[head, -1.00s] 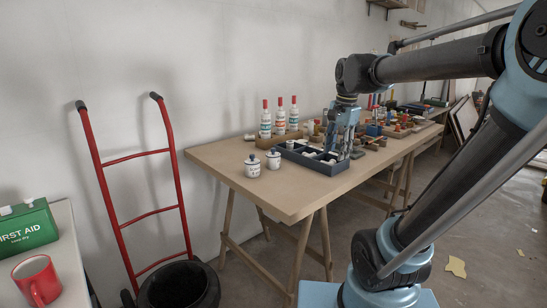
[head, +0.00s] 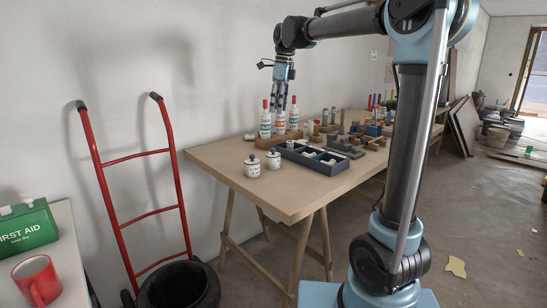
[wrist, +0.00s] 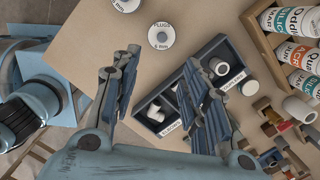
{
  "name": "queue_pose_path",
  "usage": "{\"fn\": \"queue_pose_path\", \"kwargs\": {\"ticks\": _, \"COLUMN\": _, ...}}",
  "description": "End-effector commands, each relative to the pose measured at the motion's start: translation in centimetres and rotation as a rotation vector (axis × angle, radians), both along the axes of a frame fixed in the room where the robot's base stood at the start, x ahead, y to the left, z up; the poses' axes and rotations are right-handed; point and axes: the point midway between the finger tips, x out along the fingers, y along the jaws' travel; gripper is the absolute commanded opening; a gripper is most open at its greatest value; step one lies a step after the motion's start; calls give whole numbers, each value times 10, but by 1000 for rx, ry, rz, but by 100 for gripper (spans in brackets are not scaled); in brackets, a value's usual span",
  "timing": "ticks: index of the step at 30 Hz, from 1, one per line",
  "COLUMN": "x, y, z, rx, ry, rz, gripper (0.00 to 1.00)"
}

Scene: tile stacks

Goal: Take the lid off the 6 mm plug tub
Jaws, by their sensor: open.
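Two small white lidded tubs stand upright near the left end of the workbench. In the head view one tub (head: 252,167) is nearer the edge and the other tub (head: 273,159) is just right of it. In the wrist view, from above, one round lid (wrist: 161,36) reads PLUGS with a size in mm, apparently 6. The other lid (wrist: 125,3) is cut by the top edge, its size apparently 8. Both lids are on. My gripper (head: 278,108) is open and empty, raised above the bench, pointing down. In the wrist view my gripper (wrist: 160,66) is apart from both tubs.
A dark divided tray (head: 318,159) with white pieces lies right of the tubs. A wooden carrier (head: 268,142) with labelled bottles (head: 280,122) stands behind. Tools and blocks crowd the bench's right part. The bench (head: 290,195) is bare in front of the tubs. A red hand truck (head: 139,155) stands left.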

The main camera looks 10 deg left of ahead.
Motion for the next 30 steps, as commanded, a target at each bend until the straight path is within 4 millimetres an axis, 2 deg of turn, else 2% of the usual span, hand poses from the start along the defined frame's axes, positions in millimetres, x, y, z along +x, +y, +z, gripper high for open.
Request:
{"fn": "queue_pose_path", "kwargs": {"ticks": 18, "x": 2, "y": 12, "z": -101, "rx": 0, "ry": 0, "rz": 1, "gripper": 41}}
{"fn": "queue_pose_path", "kwargs": {"ticks": 30, "x": 5, "y": 15, "z": -132, "rx": 0, "ry": 0, "rz": 1, "gripper": 41}}
